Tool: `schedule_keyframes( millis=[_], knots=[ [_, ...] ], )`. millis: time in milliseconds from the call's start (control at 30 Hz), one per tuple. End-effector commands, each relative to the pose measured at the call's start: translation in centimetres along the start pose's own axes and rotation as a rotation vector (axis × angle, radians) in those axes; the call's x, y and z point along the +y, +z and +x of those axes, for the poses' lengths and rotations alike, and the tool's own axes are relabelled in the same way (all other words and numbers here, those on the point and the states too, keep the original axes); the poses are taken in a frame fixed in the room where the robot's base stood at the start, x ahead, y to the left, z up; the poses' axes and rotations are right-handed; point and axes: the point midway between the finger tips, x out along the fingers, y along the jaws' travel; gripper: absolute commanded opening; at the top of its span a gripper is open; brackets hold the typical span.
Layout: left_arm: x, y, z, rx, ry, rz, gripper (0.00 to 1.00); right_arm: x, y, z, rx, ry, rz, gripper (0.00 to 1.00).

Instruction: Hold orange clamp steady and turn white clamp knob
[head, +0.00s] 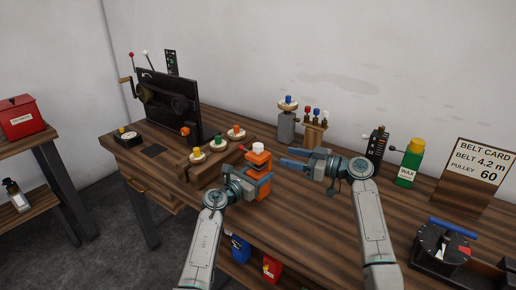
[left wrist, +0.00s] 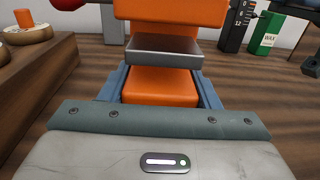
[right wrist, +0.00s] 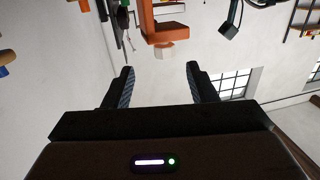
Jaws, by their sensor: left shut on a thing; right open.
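The orange clamp (head: 259,163) stands on the bench with its white knob (head: 258,147) on top. My left gripper (head: 255,184) is shut on the clamp's lower orange part. The left wrist view shows that orange block (left wrist: 160,87) between the fingers, with a grey metal plate (left wrist: 163,50) above it; the knob is out of that view. My right gripper (head: 292,157) is open and empty, to the right of the clamp, fingers pointing at it. In the right wrist view the picture is upside down, and the white knob (right wrist: 165,51) lies beyond the open fingertips, apart from them.
A wooden rack (head: 215,163) with several topped discs is left of the clamp. A black machine with a crank (head: 170,105) stands behind it.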

Motion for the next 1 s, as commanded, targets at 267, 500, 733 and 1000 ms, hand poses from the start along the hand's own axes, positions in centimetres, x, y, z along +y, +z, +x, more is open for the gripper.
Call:
schedule_keyframes(
  millis=[267,500,733,1000],
  knots=[
    [0.0,0.0,0.0,0.0,0.0,0.0,0.11,-1.2,-0.7,-0.1,0.029,0.05,0.001,0.52],
    [0.0,0.0,0.0,0.0,0.0,0.0,0.11,-1.1,-0.9,3.8,0.031,0.05,0.002,0.52],
    [0.0,0.0,0.0,0.0,0.0,0.0,0.11,-0.9,-1.0,8.3,0.03,0.049,0.003,0.52],
    [0.0,0.0,0.0,0.0,0.0,0.0,0.11,-0.6,-1.1,11.1,0.027,0.05,0.0,0.52]
  ],
)
